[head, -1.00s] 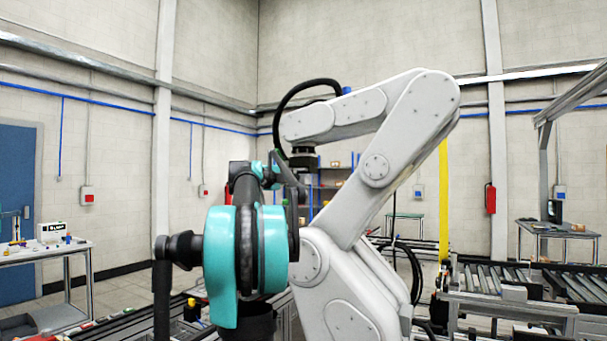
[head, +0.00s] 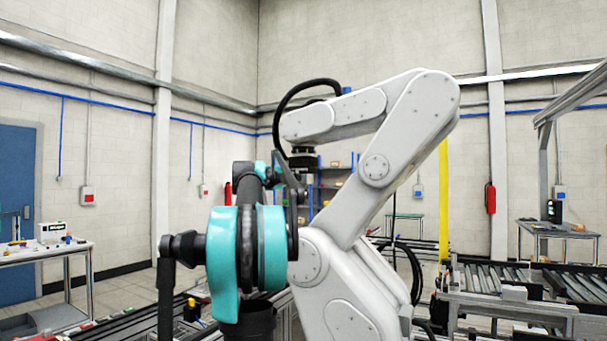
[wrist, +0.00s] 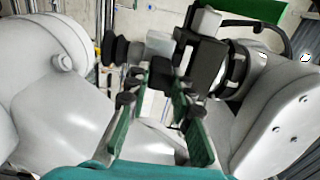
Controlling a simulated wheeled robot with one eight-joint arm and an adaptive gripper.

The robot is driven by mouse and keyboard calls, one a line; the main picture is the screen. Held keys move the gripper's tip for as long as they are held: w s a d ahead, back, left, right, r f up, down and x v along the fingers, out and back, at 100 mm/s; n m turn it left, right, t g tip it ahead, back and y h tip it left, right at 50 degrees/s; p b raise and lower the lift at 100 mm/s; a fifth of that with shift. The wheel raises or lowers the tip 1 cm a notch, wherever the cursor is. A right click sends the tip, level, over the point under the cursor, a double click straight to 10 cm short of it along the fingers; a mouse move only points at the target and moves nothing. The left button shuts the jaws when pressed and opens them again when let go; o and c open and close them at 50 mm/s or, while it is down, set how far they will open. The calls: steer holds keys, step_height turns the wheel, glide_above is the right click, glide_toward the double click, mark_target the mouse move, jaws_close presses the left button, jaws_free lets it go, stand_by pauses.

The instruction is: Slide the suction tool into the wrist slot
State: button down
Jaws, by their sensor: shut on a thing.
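The suction tool (wrist: 117,48) shows in the wrist view as dark cups with a light grey block beside them, just beyond my fingertips. My gripper (wrist: 154,80), with green-padded fingers, is shut on the tool; the exact contact is hard to make out. The black fitting (wrist: 205,58) at the end of the white robot arm is right of and close to the tool. I cannot tell whether they touch, and the slot opening is not clear. In the head view, the white arm's black wrist flange (head: 302,158) is beside my arm's end, and the tool cannot be made out.
The large white robot arm (head: 405,125) stands close to my arm, with a black cable (head: 283,105) looping over its wrist. A roller conveyor (head: 510,282) is at right, and a white table (head: 40,253) at left.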

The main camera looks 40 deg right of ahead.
steer(key=shift+w+d, duration=0.15)
steer(key=shift+d, duration=0.25)
steer(key=shift+f, duration=0.1)
steer(key=c, duration=1.3)
jaws_free()
steer(key=shift+o, duration=0.2)
steer(key=shift+a, duration=0.15)
steer(key=v, duration=1.1)
steer(key=shift+a, duration=0.4)
